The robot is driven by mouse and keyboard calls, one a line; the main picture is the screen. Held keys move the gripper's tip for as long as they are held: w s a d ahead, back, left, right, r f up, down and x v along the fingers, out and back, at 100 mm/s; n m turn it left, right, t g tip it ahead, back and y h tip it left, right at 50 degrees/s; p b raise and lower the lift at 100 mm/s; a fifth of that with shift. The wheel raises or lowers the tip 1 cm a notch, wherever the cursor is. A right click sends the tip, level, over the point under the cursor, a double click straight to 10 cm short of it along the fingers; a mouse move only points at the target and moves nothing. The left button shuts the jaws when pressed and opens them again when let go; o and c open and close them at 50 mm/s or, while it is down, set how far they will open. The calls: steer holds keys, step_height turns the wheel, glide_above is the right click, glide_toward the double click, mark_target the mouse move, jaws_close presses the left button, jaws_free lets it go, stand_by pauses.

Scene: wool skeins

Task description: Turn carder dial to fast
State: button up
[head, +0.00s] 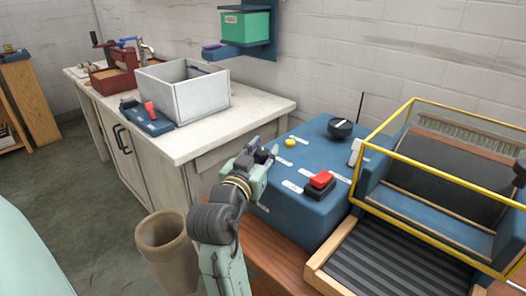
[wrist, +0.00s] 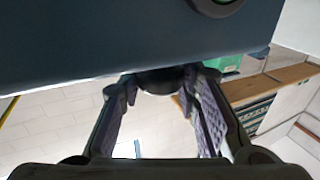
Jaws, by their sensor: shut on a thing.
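The carder's blue control box (head: 310,205) stands right of centre in the head view, with small white labels on its top. My gripper (head: 266,154) is at the box's left part. In the wrist view its two fingers (wrist: 160,88) are closed around a dark round knob (wrist: 158,78) beside the blue surface (wrist: 90,40). The knob's pointer and setting cannot be read, and my gripper hides it in the head view. Another black round dial (head: 341,128) sits at the back of the box, apart from my gripper.
A yellow button (head: 291,142) and a red switch (head: 320,180) are on the box top. The yellow guard frame (head: 440,240) and ribbed feed bed (head: 390,262) are to the right. A white bench (head: 255,110) with a grey open box (head: 185,95) is behind left. A brown bin (head: 165,250) stands in front.

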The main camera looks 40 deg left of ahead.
steer(key=shift+h, duration=0.3)
steer(key=shift+c, duration=0.5)
steer(key=shift+m, duration=0.3)
steer(key=m+h+b, duration=0.1)
steer(key=m+h, duration=0.1)
steer(key=h, duration=0.1)
steer(key=m+h+b, duration=0.1)
steer(key=h+b, duration=0.1)
steer(key=h, duration=0.1)
steer(key=shift+f+m+t, duration=0.1)
steer(key=shift+m+t, duration=0.3)
steer(key=m+g+h+b, duration=0.1)
steer(key=m+h, duration=0.1)
steer(key=h, duration=0.1)
steer(key=m+g+h+b, duration=0.1)
steer(key=m+h, duration=0.1)
steer(key=h, duration=0.2)
steer(key=shift+m, duration=0.3)
steer(key=m+g+h+b, duration=0.1)
steer(key=m+g+h, duration=0.1)
steer(key=h, duration=0.1)
steer(key=shift+m+h, duration=0.4)
steer(key=m+g+h+b, duration=0.2)
steer(key=g, duration=0.1)
steer(key=shift+f, duration=0.15)
steer(key=m+g+h+b, duration=0.2)
steer(key=shift+g, duration=0.4)
steer(key=shift+m+g+h+b, duration=0.3)
steer(key=shift+m+g+b, duration=0.05)
steer(key=shift+m+g, duration=0.05)
